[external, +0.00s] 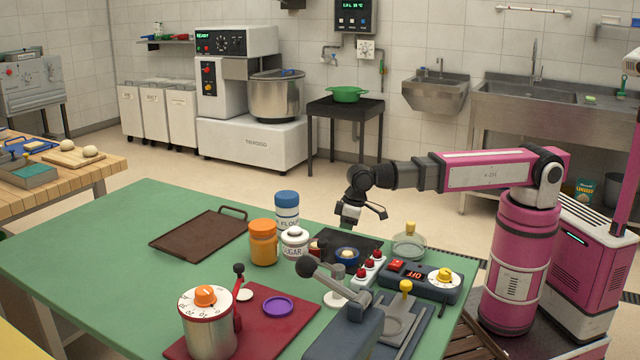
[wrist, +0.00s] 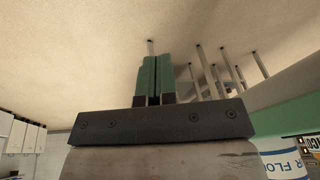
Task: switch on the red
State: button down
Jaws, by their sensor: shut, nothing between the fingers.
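A dark control box (external: 440,289) lies on the green table's right side. It has a red switch (external: 396,265), a small display (external: 414,274) reading OFF in red, and a yellow-and-white dial (external: 444,276). Beside it on the left is a white strip with red knobs (external: 371,263). My gripper (external: 349,214) is above the table's far edge, behind and left of the box, touching nothing I can see. In the wrist view its two green fingers (wrist: 157,76) are together and empty. The wrist view does not show the box or the switch.
Near the box stand a glass flask (external: 409,246), a sugar jar (external: 295,243), an orange jar (external: 263,243) and a flour jar (external: 287,210). A grey lever press (external: 345,331) and a yellow-knobbed lever (external: 405,288) stand in front.

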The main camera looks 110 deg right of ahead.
aim_at(394, 265)
jog(key=w+a+r+m+t, duration=0.1)
jog(key=w+a+r, duration=0.2)
jog(key=r, duration=0.4)
jog(key=w+a+r+m, duration=0.1)
jog(key=w+a+r, duration=0.1)
jog(key=a+r, duration=0.35)
jog(key=s+a+r+m+y, duration=0.1)
jog(key=a+r, duration=0.3)
jog(key=a, duration=0.4)
jog(key=s+a+r+m+y, duration=0.1)
jog(key=s+a+r, duration=0.2)
jog(key=a, duration=0.6)
jog(key=s+a+r+g, duration=0.1)
jog(key=s+a+r, duration=0.2)
jog(key=a+r, duration=0.4)
jog(key=shift+a+m+y, duration=0.4)
jog(key=shift+a, duration=0.6)
jog(key=x, duration=1.4)
jog(key=shift+d, duration=0.1)
